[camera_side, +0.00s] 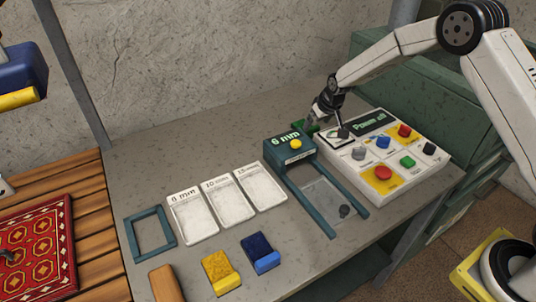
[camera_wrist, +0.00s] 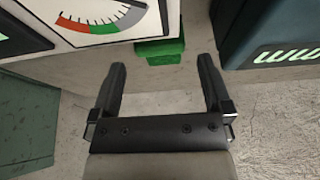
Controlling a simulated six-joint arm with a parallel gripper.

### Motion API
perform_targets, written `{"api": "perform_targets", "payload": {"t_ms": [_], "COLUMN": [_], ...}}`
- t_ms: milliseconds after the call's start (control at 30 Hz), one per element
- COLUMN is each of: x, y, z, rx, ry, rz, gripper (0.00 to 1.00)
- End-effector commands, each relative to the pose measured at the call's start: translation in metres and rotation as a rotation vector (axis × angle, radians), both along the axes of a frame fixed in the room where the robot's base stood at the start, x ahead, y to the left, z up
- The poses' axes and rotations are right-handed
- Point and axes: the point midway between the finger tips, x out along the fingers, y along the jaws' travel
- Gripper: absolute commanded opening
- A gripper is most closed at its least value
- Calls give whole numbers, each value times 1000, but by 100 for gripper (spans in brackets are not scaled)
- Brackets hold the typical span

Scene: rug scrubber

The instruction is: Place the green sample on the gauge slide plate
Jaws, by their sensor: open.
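The green sample (camera_side: 304,128) lies on the bench behind the teal gauge head (camera_side: 289,147), close to my gripper (camera_side: 323,113). In the wrist view the green sample (camera_wrist: 160,52) looks like a stepped green block. My gripper (camera_wrist: 162,65) is open, and the sample shows just ahead of its fingertips, roughly centred between them. Nothing is held. The gauge slide plate (camera_side: 318,193) is a pale plate between two teal rails in front of the gauge head, with a small dark knob (camera_side: 345,211) near its front right. The gauge head reads 6 mm.
A control panel (camera_side: 386,150) with coloured buttons and a dial (camera_wrist: 105,18) stands beside the gauge. White cards (camera_side: 229,200), a teal frame (camera_side: 150,233), a yellow block (camera_side: 220,272) and a blue block (camera_side: 259,252) lie to the left. A red rug (camera_side: 38,240) is at far left.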

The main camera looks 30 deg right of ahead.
Motion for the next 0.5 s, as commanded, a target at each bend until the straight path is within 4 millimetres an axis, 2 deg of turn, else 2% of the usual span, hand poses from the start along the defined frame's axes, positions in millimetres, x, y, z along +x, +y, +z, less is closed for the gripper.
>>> {"api": "perform_targets", "payload": {"t_ms": [267, 500], "x": [1, 7], "y": [0, 0], "z": [-3, -21], "rx": [0, 0], "ry": [0, 1], "rz": [0, 0], "gripper": [100, 100]}}
